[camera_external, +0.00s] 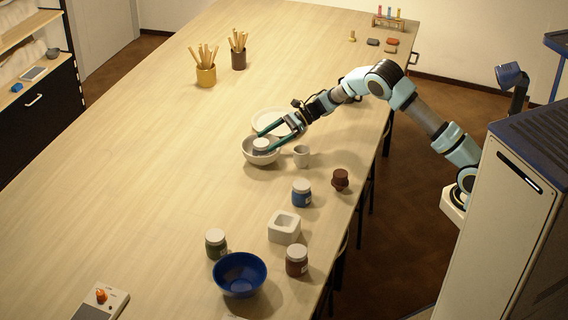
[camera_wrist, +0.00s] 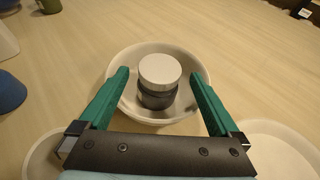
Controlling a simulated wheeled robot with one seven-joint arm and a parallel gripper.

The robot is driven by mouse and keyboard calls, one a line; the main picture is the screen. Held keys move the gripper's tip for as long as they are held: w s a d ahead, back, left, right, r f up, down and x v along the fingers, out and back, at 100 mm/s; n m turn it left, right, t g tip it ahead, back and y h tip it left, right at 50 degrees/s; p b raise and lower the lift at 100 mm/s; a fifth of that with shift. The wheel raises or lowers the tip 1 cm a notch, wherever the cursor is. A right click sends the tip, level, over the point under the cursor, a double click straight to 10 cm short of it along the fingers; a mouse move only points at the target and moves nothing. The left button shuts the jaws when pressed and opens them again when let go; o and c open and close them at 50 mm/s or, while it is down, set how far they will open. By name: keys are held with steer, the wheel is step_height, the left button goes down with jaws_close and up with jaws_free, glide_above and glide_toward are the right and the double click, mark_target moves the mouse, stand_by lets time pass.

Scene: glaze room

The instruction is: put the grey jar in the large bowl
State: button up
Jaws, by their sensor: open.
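The grey jar (camera_wrist: 157,96), dark-bodied with a pale lid, stands upright inside the large white bowl (camera_wrist: 134,52) in the wrist view. In the external view the jar's pale lid (camera_external: 261,144) shows inside the bowl (camera_external: 262,158) near the middle of the table. My gripper (camera_wrist: 159,76) is open, with one green finger on each side of the jar. A gap shows between each finger and the jar. In the external view my gripper (camera_external: 263,141) reaches down over the bowl from the right.
A white plate (camera_external: 270,117) lies behind the bowl, and a pale cup (camera_external: 302,156) stands to its right. A blue jar (camera_external: 301,194), a brown object (camera_external: 340,179), a square white block (camera_external: 284,227) and a dark blue bowl (camera_external: 239,275) stand nearer.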

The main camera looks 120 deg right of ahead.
steer(key=b+v, duration=0.2)
steer(key=v, duration=0.6)
